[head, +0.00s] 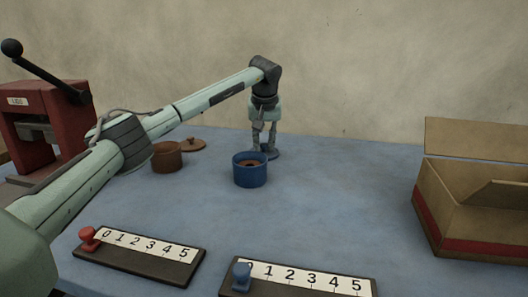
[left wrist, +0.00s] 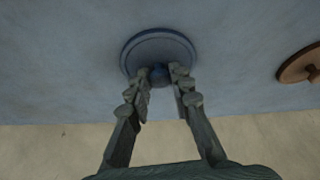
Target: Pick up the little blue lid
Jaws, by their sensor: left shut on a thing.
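The little blue lid (left wrist: 160,47) is a round disc with a knob in the left wrist view. In the head view the lid (head: 271,153) lies behind the blue pot, partly hidden by my gripper. My left gripper (head: 264,149) points down over it and is shut on the lid's knob (left wrist: 159,75). The fingers in the left wrist view (left wrist: 161,80) stand on either side of the knob. I cannot tell whether the lid is clear of the table. The blue pot (head: 250,175) stands open just in front. My right gripper is not in view.
A brown pot (head: 167,157) and brown lid (head: 193,145) stand to the left, under and behind my arm. Two number boards (head: 140,258) (head: 297,281) lie in front. A red press (head: 45,120) is at left, an open cardboard box (head: 475,205) at right. The table's right middle is clear.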

